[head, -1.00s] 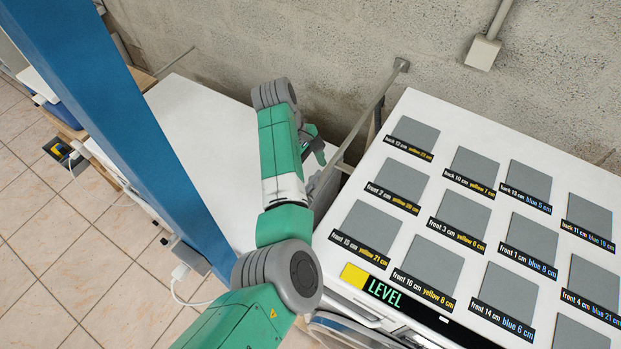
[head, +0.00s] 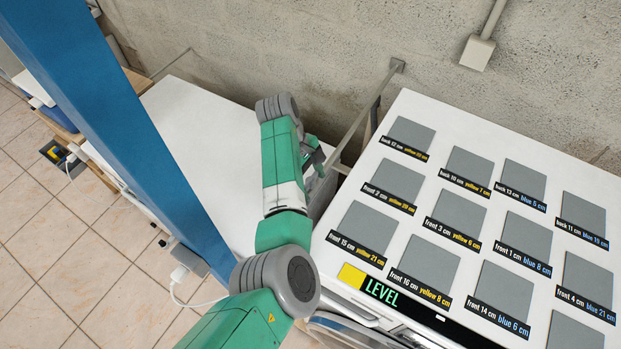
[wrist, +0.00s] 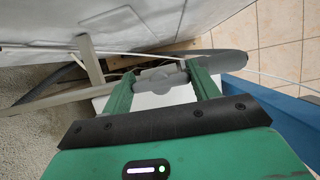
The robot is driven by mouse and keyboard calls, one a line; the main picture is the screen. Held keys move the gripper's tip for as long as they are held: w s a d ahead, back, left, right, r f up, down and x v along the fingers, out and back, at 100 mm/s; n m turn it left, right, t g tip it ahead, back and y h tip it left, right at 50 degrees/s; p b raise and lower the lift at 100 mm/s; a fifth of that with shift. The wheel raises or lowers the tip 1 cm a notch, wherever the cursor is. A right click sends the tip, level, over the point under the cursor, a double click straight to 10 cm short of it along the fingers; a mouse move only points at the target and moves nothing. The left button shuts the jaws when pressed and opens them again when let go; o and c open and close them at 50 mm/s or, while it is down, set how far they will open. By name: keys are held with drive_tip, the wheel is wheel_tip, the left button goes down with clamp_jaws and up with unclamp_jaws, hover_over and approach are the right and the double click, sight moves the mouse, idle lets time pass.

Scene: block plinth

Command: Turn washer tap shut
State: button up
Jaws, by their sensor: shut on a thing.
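In the wrist view, my gripper (wrist: 160,80) has its two green fingers on either side of a grey tap-like fitting (wrist: 162,76), shut on it. The fitting sits by a grey pipe, low in the gap beside a white cabinet side. In the head view, my gripper (head: 314,158) reaches down into the narrow gap between the two white tops, near the wall. The tap is hidden there by my arm and the gap. I cannot tell how far the tap is turned.
A white board (head: 400,250) with grey squares and labels stands right of the gap. A plain white top (head: 190,130) lies left. A metal bar (head: 362,118) slants from the block wall into the gap. A dark hose (wrist: 228,60) runs behind the fingers.

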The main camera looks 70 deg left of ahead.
drive_tip(key=m+g+b, duration=0.1)
drive_tip(key=m, duration=0.1)
drive_tip(key=m+g, duration=0.1)
drive_tip(key=m, duration=0.2)
drive_tip(key=shift+h+b, duration=0.3)
drive_tip(key=shift+b, duration=0.05)
drive_tip(key=m, duration=0.2)
drive_tip(key=m+g+b, duration=0.1)
drive_tip(key=m, duration=0.1)
drive_tip(key=shift+m+g+b, duration=0.3)
drive_tip(key=shift+m, duration=0.1)
drive_tip(key=m+g, duration=0.1)
drive_tip(key=m, duration=0.3)
drive_tip(key=shift+r+g, duration=0.1)
drive_tip(key=shift+g, duration=0.3)
drive_tip(key=shift+m+g+y, duration=0.3)
drive_tip(key=shift+m+y, duration=0.5)
drive_tip(key=shift+m, duration=1.3)
drive_tip(key=o, duration=1)
